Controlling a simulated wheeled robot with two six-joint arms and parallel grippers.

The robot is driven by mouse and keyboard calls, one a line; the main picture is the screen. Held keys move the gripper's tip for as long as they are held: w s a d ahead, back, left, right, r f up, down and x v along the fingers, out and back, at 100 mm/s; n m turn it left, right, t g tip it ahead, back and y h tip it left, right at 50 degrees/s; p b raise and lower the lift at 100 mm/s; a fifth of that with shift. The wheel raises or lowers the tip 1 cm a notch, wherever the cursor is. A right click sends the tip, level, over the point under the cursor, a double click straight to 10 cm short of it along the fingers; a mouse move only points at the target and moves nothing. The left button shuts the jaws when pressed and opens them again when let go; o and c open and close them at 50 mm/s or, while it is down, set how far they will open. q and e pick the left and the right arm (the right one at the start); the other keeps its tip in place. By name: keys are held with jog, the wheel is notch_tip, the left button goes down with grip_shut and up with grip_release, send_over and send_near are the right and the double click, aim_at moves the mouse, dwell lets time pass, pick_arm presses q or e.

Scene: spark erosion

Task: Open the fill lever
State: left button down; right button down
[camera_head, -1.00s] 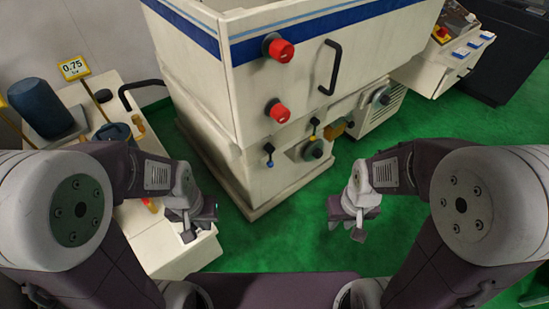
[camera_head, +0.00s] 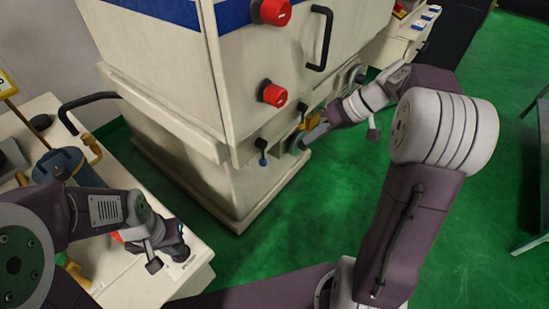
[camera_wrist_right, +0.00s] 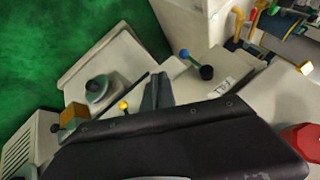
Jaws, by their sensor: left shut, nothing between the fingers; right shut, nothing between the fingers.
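One has a black hub and blue ball tip (camera_head: 262,150) and shows in the right wrist view (camera_wrist_right: 185,54). The other has a yellow ball tip (camera_wrist_right: 124,105); in the head view its dark hub (camera_head: 302,107) shows. My right gripper (camera_head: 306,138) is shut and empty in front of the panel. In the right wrist view its fingers (camera_wrist_right: 157,92) appear between the two levers; contact is unclear. My left gripper (camera_head: 165,255) is shut and empty over the cart.
Red knobs (camera_head: 272,94) and a black handle (camera_head: 322,38) stick out above the levers. A round valve knob (camera_wrist_right: 97,88) and an orange block (camera_wrist_right: 74,116) are beside the yellow-tipped lever. A cream cart (camera_head: 195,272) stands at left.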

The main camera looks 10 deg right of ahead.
aim_at(262, 153)
jog(key=w+a+f+b, duration=0.1)
jog(key=w+a+f, duration=0.1)
jog(key=a+f, duration=0.5)
jog(key=shift+a+f+b, duration=0.3)
jog(key=shift+a, duration=0.9)
